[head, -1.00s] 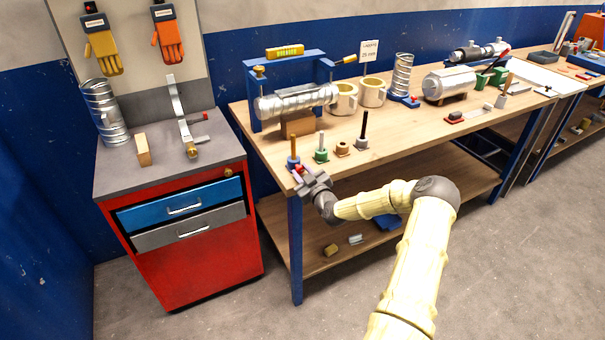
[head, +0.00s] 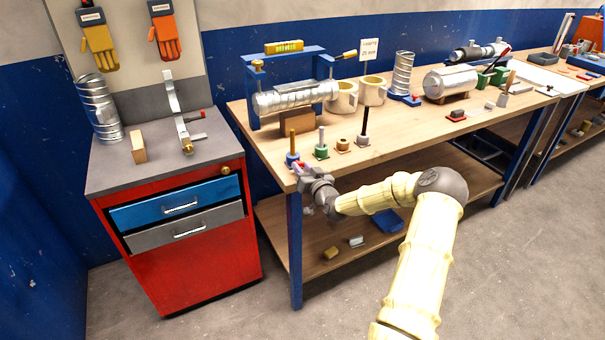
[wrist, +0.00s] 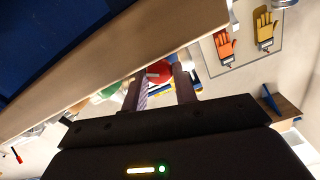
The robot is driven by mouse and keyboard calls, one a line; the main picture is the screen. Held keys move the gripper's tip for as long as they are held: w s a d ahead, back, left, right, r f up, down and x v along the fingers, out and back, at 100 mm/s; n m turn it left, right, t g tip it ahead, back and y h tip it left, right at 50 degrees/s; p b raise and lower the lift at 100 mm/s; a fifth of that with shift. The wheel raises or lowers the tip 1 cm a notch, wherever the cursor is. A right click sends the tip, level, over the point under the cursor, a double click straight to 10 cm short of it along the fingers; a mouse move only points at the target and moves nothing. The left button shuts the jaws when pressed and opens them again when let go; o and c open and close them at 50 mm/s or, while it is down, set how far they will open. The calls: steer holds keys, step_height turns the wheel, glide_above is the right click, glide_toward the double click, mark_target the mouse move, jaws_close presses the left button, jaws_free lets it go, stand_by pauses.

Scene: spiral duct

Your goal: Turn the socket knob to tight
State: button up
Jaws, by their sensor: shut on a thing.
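The blue socket (head: 291,157) stands at the front left corner of the workbench with an upright brass-coloured rod in it. Its red knob (head: 297,166) faces the bench's front edge. My gripper (head: 300,170) is at this knob, just off the edge. In the wrist view the red knob (wrist: 158,72) shows between the two fingers of my gripper (wrist: 160,82), which are shut on it. A white mark shows on the knob. My gripper hides part of the knob in the head view, and I cannot read any tight mark.
A green socket (head: 321,151) with a grey rod stands close to the right, then a brown ring (head: 342,144) and a black rod (head: 364,126). The workbench edge (wrist: 110,75) runs close beside my fingers. The red cabinet (head: 190,255) stands to the left.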

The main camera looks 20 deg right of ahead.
steer(key=shift+f+m+b, duration=0.25)
steer(key=shift+m+b, duration=0.25)
steer(key=shift+m, duration=0.9)
steer(key=o, duration=1)
steer(key=shift+s+r, duration=0.1)
steer(key=shift+r, duration=0.05)
steer(key=s, duration=0.5)
steer(key=s+b, duration=0.1)
steer(key=s, duration=1.1)
steer(key=shift+s+d+r+b, duration=0.1)
steer(key=shift+s+d+b, duration=0.1)
steer(key=shift+d+b, duration=0.1)
